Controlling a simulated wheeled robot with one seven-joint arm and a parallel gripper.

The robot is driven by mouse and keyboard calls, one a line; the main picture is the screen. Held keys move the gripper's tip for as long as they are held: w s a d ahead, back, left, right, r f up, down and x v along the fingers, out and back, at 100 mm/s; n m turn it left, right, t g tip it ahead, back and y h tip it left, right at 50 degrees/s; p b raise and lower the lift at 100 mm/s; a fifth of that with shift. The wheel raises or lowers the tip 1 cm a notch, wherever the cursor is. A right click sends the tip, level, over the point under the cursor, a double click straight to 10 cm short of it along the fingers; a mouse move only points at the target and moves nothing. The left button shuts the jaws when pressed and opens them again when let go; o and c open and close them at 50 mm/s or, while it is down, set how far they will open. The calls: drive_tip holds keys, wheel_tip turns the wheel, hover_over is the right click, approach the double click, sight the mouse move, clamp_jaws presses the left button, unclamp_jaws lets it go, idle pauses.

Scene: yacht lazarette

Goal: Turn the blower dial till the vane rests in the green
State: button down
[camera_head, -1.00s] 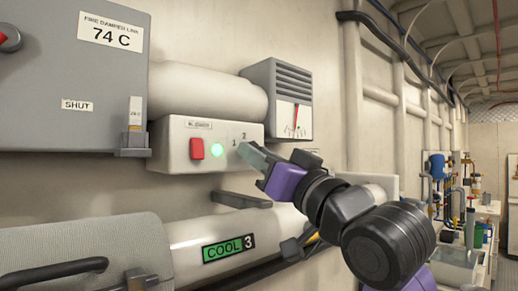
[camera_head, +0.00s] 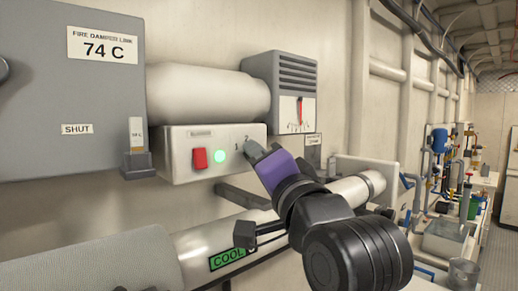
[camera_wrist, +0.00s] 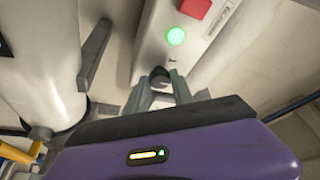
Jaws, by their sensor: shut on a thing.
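The pale blower box (camera_head: 178,170) is on the wall, with a red switch (camera_head: 200,159) and a lit green lamp (camera_head: 219,157). The numbers 1 and 2 show near its right end. My gripper (camera_head: 253,151) is at that end, shut on the blower dial, which it hides in the head view. In the wrist view the dark dial (camera_wrist: 160,78) shows between my fingers, below the green lamp (camera_wrist: 176,36). Above the box, a grey louvred vent has a white scale with a red vane (camera_head: 300,110) standing near upright. I cannot make out a green band there.
A grey cabinet (camera_head: 70,95) marked 74 C and SHUT fills the left. A pale cylinder (camera_head: 205,95) lies above the box, and a long tank marked COOL runs below it. A dark bracket (camera_head: 243,195) juts out under the box. A bench with a sink stands far right.

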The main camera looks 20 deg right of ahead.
drive_tip(key=shift+m, duration=0.5)
drive_tip(key=c, duration=1.1)
unclamp_jaws()
drive_tip(key=shift+s, duration=0.1)
drive_tip(key=b+v, duration=0.5)
drive_tip(key=v, duration=0.2)
drive_tip(key=shift+s, duration=0.3)
